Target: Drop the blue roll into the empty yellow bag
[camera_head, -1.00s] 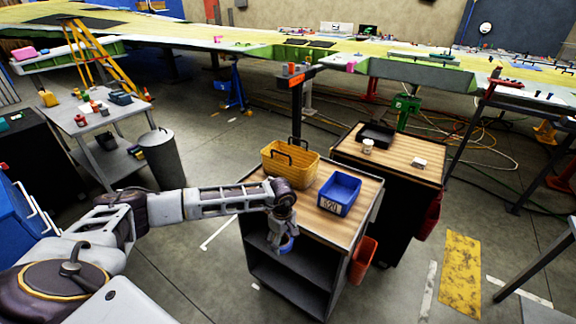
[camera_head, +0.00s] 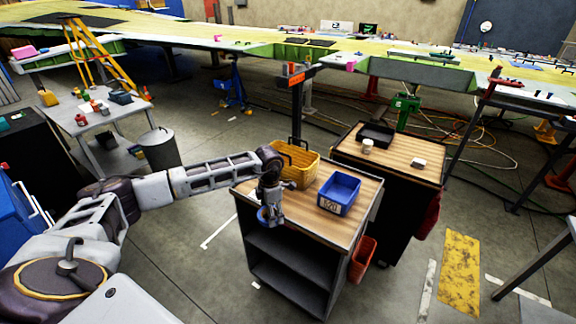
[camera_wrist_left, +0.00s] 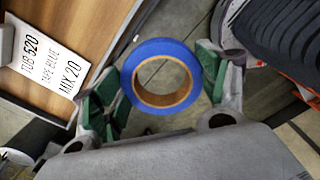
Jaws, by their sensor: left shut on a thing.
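The blue roll (camera_wrist_left: 160,47), a ring of blue tape on a brown core, is between the green-padded fingers of my left gripper (camera_wrist_left: 158,85) in the left wrist view. In the head view my left gripper (camera_head: 267,211) points down at the front left edge of the cart, with the roll (camera_head: 263,217) low in it. The gripper is shut on the roll. The yellow bag (camera_head: 308,162) stands upright on the cart top, behind and right of the gripper. My wrist partly covers it, and its inside is not clear. My right gripper is not in view.
A blue tub (camera_head: 339,192) with a white label sits right of the bag on the wooden-topped cart (camera_head: 309,219). A second cart behind holds a black tray (camera_head: 376,134) and small white items. A thin dark post stands behind the bag.

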